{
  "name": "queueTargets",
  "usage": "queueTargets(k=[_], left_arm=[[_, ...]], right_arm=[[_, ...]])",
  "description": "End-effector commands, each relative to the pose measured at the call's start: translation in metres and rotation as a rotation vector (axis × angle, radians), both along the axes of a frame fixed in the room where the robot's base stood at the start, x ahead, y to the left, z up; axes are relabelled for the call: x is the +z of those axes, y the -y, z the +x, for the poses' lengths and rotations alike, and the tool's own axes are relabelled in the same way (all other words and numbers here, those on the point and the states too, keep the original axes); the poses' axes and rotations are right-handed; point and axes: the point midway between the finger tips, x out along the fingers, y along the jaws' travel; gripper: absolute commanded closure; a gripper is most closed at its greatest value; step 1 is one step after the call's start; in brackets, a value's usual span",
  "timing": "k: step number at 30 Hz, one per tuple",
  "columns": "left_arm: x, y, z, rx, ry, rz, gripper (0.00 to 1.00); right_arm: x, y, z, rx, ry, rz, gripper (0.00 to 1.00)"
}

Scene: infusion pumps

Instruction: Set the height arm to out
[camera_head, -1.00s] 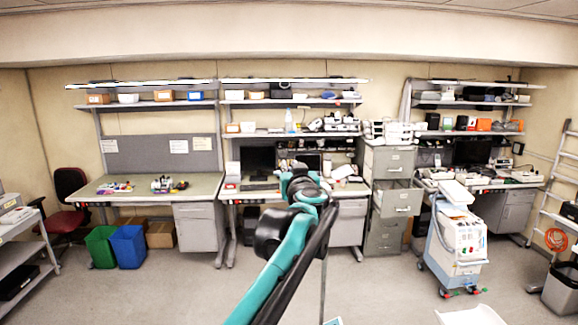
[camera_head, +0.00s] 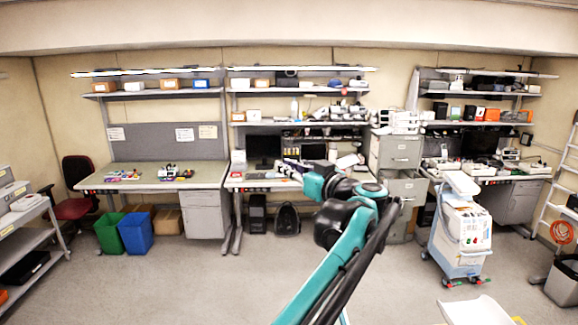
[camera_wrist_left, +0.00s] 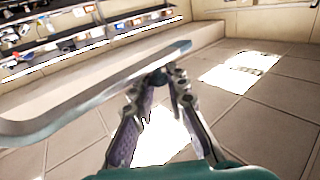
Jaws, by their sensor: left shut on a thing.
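My left gripper (camera_head: 284,168) reaches out in front of the middle workbench in the head view, its fingers small and pointing left. In the left wrist view its two fingers (camera_wrist_left: 160,78) come together at a dark spot at the edge of a long pale grey-teal bar. The bar, which looks like the height arm (camera_wrist_left: 75,98), runs from the left edge to the middle of that view and has a rounded end. The gripper is shut on it. In the head view I cannot make the bar out. My right gripper is not in view.
Workbenches (camera_head: 130,180) with shelves line the back wall. A white wheeled cart (camera_head: 460,232) stands at the right. A green bin (camera_head: 107,234) and a blue bin (camera_head: 136,234) stand at the left. A grey shelf cart (camera_head: 32,236) is at the left edge. The middle floor is open.

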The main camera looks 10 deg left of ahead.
Motion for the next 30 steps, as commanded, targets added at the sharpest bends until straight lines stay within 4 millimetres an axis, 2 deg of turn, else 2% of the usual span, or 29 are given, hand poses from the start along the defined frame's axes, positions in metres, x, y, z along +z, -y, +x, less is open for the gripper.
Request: queueTargets(k=[11,12,13,14,23,26,30], left_arm=[[0.001,-0.001,0.0,0.005,0.001,0.001,1.0],[0.001,-0.001,0.0,0.005,0.001,0.001,0.75],[0.001,-0.001,0.0,0.004,0.001,0.001,0.67],[0.0,-0.001,0.0,0.004,0.001,0.001,0.65],[0.0,0.0,-0.001,0.003,0.001,0.001,0.65],[0.0,0.006,-0.006,0.001,0.001,0.001,0.65],[0.0,0.025,-0.022,-0.002,0.0,0.0,0.65]], right_arm=[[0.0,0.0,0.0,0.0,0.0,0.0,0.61],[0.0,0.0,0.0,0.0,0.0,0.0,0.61],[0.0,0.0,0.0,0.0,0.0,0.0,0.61],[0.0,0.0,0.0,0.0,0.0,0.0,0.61],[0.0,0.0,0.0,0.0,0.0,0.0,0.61],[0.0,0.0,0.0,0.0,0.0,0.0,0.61],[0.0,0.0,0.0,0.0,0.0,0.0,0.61]])
